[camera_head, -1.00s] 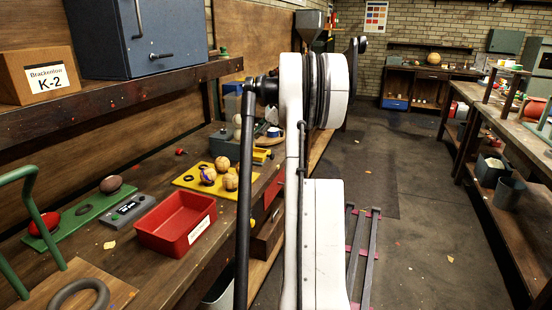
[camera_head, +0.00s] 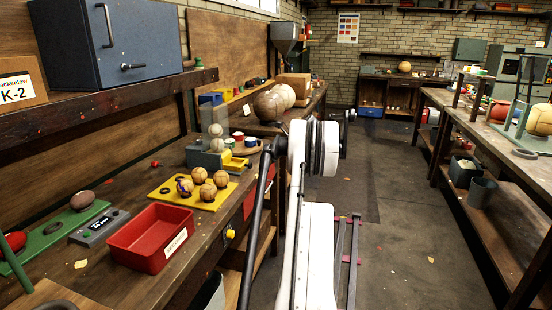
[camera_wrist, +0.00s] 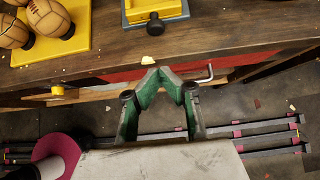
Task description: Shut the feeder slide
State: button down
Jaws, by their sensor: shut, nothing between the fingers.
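The feeder (camera_head: 206,157) is a grey block with pale balls stacked in a clear tube, on the left bench in the head view. Its yellow slide (camera_head: 236,162) sticks out to the right towards the bench edge. In the wrist view the yellow slide (camera_wrist: 150,5) lies in a blue-grey base, with a black knob (camera_wrist: 155,25) at its near end. My gripper (camera_wrist: 166,72) has green fingers with the tips together, empty, at the bench's front edge and apart from the knob. In the head view my gripper cannot be made out behind the arm.
A red tray (camera_head: 150,238) stands nearer. A hooked metal handle (camera_wrist: 205,73) is beside my fingers on the bench front.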

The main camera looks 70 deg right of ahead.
aim_at(238, 161)
jog(key=w+f, duration=0.1)
jog(key=w, duration=0.1)
jog(key=w+f, duration=0.1)
jog(key=w, duration=0.2)
jog(key=shift+w+a+f+b, duration=0.2)
jog(key=shift+w+f+b, duration=0.1)
jog(key=shift+w+f, duration=0.1)
jog(key=shift+w, duration=0.5)
jog(key=shift+w, duration=0.1)
jog(key=w, duration=0.8)
jog(key=shift+w+a+r+p, duration=0.1)
jog(key=shift+w+a+p, duration=0.2)
jog(key=shift+w+p, duration=0.1)
